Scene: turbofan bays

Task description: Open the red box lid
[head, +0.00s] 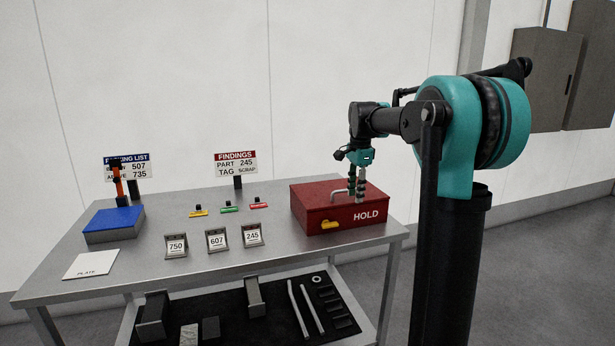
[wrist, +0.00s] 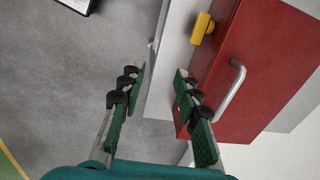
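The red box (head: 315,217), marked HOLD, stands at the right end of the table with its lid (head: 310,193) down. A bent silver handle (head: 338,193) stands on the lid and also shows in the wrist view (wrist: 236,92). My gripper (head: 356,192) points down over the lid, beside the handle. In the wrist view my gripper (wrist: 157,78) is open, its two fingers apart with nothing between them. The handle lies to the right of the right finger, outside the gap. I cannot tell whether a fingertip touches the lid.
A yellow piece (head: 331,224) is on the box front. A blue box (head: 114,222) stands at the left. Number stands 750 (head: 176,245), 607 (head: 216,240) and 245 (head: 252,236) are along the front edge. A FINDINGS sign (head: 236,163) stands behind. The shelf (head: 270,335) below holds metal parts.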

